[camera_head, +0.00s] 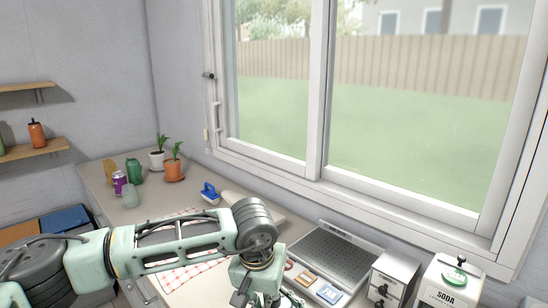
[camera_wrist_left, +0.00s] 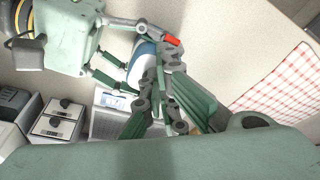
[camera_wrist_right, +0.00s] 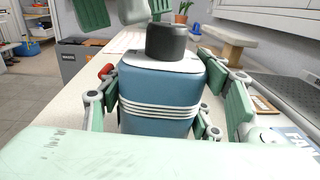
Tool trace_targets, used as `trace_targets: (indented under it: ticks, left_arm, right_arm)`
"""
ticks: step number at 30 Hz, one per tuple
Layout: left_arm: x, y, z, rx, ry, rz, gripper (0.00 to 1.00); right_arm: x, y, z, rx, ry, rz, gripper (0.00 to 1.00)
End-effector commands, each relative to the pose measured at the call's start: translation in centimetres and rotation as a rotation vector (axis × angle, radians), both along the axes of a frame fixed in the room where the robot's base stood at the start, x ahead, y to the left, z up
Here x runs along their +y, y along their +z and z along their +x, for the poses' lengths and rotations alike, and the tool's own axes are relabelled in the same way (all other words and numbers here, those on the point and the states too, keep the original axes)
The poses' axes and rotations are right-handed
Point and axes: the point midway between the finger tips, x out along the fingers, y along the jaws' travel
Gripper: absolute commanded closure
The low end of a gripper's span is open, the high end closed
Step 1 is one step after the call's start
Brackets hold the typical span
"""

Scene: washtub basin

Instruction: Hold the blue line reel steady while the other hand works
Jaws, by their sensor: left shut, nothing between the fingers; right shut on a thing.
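The blue line reel (camera_wrist_right: 160,95) fills the middle of the right wrist view. It has a blue body with white bands, a pale top and a dark cap. My right gripper (camera_wrist_right: 165,112) is shut on it, with green fingers on both sides. Part of the reel also shows in the left wrist view (camera_wrist_left: 139,62), behind my left fingers. My left gripper (camera_wrist_left: 157,65) is shut and empty, close in front of the reel; I cannot tell whether they touch. In the head view my left arm hides the reel.
A red-checked cloth (camera_wrist_left: 285,85) lies flat. Potted plants (camera_head: 174,168), cans and a blue-handled thing (camera_head: 209,193) stand farther back.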

Motion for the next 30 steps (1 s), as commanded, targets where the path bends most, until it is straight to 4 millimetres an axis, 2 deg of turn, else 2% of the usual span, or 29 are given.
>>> trace_targets:
  ticks: [13,22,30]
  left_arm:
    - [-0.2,5.1,-0.1,0.002,-0.005,-0.003,1.00]
    - [-0.2,5.4,-0.2,0.004,-0.006,-0.002,1.00]
    - [-2.0,6.2,-0.6,0.007,-0.005,-0.003,1.00]
  right_arm:
    - [-0.2,0.0,0.1,0.000,-0.004,0.000,0.78]
    - [-0.2,0.0,0.2,0.000,-0.005,0.000,0.78]
    - [-0.2,0.0,0.2,0.000,-0.005,0.000,0.78]
